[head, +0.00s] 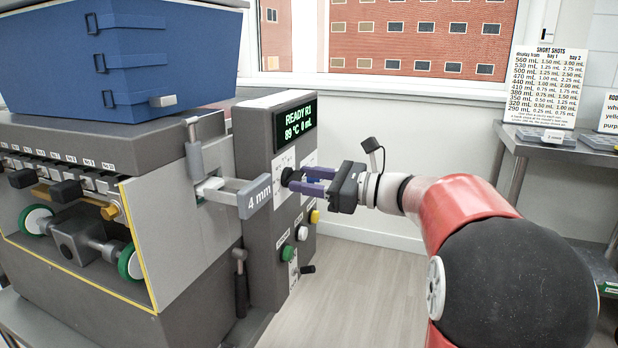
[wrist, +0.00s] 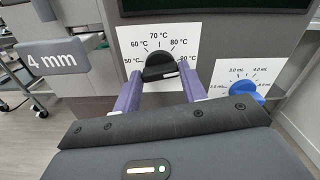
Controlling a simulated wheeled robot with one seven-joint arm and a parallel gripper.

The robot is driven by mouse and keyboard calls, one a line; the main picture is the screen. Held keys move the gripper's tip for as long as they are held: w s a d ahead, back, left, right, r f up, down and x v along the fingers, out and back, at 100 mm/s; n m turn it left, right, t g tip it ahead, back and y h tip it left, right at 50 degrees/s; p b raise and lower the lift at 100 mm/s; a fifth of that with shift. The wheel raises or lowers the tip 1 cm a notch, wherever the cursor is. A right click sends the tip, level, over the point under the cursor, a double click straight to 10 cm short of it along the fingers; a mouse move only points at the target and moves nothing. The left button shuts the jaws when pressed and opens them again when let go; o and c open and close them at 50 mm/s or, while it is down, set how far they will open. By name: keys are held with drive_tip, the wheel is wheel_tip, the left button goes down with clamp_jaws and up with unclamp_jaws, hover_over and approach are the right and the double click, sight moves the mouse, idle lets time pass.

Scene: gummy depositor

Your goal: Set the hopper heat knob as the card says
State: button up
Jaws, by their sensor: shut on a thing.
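The hopper heat knob (wrist: 160,66) is black and sits on a white dial plate (wrist: 135,38) marked from 50 °C to 90 °C. A white mark on its lower right side lies toward the 90 °C label. In the head view the knob (head: 289,176) shows at the panel's face. My gripper (head: 303,180) has its purple fingers on either side of the knob and is shut on it. The green display (head: 296,124) reads READY R1, 89 °C and 0 mL.
A blue knob (wrist: 246,84) with mL marks is right of the heat knob. A 4 mm tag (head: 258,196) juts out left of my gripper. Green (head: 284,252), white (head: 302,233) and yellow (head: 315,216) buttons lie below. Another card (head: 609,114) is cut off at right.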

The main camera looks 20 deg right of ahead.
drive_tip(key=m, duration=0.4)
drive_tip(key=shift+f, duration=0.15)
drive_tip(key=shift+m, duration=1.9)
drive_tip(key=o, duration=1)
drive_tip(key=shift+d, duration=0.1)
drive_tip(key=v, duration=0.7)
drive_tip(key=shift+s+d, duration=0.2)
drive_tip(key=shift+d, duration=0.05)
drive_tip(key=shift+a, duration=0.1)
